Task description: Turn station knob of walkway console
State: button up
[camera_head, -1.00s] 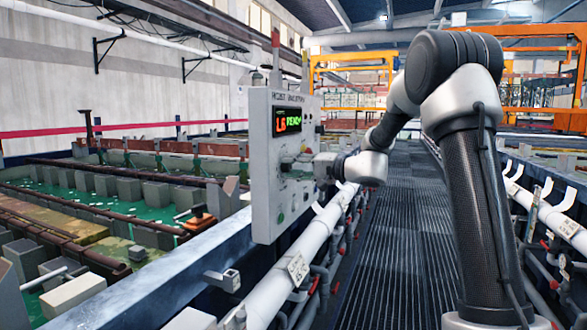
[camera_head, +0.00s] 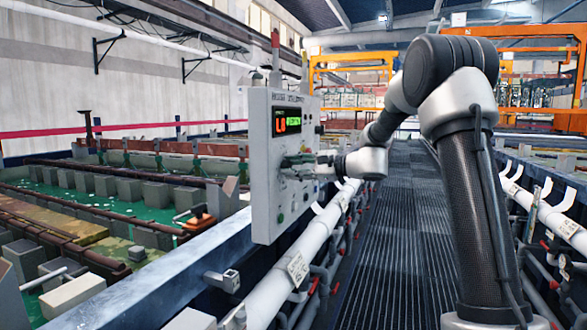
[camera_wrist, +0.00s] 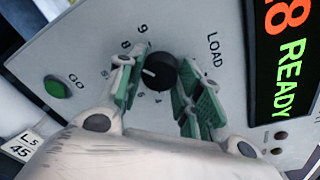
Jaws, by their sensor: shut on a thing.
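The walkway console (camera_head: 262,205) is a pale grey upright panel beside the walkway, seen left of centre in the head view. Its station knob (camera_wrist: 157,71) is round and black, with a white pointer mark toward the left in the wrist view. Numbers surround it, and the word LOAD is printed to its right. My gripper (camera_wrist: 156,85) is shut on the knob, with one green-padded finger on each side. It also reaches the panel face in the head view (camera_head: 291,165), where it hides the knob. The lit display (camera_wrist: 287,60) shows an orange 8 and green READY.
A green GO button (camera_wrist: 57,86) sits left of the knob in the wrist view. Small dark buttons (camera_wrist: 279,136) lie below the display. A white pipe rail (camera_head: 282,279) runs below the console. The grated walkway (camera_head: 400,240) is clear; tanks lie to the left.

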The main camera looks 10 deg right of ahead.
jog(key=m, duration=0.3)
jog(key=shift+f+g, duration=0.1)
jog(key=shift+g, duration=0.2)
jog(key=shift+m+y, duration=0.4)
jog(key=shift+m, duration=1.5)
jog(key=o, duration=1)
jog(key=v, duration=1.2)
jog(key=shift+w+d, duration=0.1)
jog(key=shift+w, duration=0.05)
